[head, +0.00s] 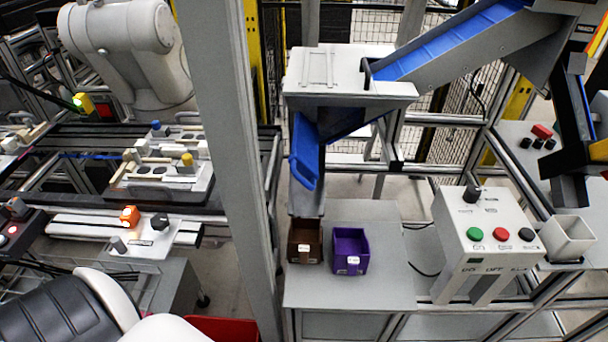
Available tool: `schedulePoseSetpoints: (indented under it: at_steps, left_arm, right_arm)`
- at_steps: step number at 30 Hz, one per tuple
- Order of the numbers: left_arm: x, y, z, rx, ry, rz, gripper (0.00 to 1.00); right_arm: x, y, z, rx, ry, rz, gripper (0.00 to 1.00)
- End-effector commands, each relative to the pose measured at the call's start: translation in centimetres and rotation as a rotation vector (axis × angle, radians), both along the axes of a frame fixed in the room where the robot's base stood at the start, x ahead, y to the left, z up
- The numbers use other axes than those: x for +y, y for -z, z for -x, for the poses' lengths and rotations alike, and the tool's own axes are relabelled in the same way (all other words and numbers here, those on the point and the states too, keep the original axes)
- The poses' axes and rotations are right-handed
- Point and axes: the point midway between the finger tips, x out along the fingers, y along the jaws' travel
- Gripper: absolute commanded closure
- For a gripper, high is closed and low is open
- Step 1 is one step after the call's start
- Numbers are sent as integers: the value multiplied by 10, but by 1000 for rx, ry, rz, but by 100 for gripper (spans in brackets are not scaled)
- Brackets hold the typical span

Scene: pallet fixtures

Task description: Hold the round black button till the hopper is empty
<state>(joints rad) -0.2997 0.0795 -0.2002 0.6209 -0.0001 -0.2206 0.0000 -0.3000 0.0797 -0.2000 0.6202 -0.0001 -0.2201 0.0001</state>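The round black button (527,235) is the rightmost of a row on a sloped light-grey control box (465,262) at the right. A red button (501,234) and a green button (475,234) sit to its left, and a black knob (472,194) stands above. The hopper (350,76), a grey box with a pale lid, stands at top centre. A blue-lined chute (445,46) slopes down to it from the upper right. Its contents are hidden. A blue flap (303,152) hangs by its spout (306,195). Neither of my grippers is in view.
A brown bin (305,258) under the spout and a purple bin (350,268) stand on the grey table (388,288). A white container (568,238) stands right of the box, under a dark chute (571,150). A grey post (232,150) rises left of the table.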

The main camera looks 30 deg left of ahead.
Motion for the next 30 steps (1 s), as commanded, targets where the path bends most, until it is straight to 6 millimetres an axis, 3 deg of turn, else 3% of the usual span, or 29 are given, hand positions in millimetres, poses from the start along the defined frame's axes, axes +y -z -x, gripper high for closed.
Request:
schedulePoseSetpoints:
  at_steps: [1,8,30]
  left_arm:
    - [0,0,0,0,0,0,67]
    - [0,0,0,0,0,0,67]
    - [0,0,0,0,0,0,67]
  right_arm:
    - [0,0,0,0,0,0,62]
    - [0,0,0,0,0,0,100]
    - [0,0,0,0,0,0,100]
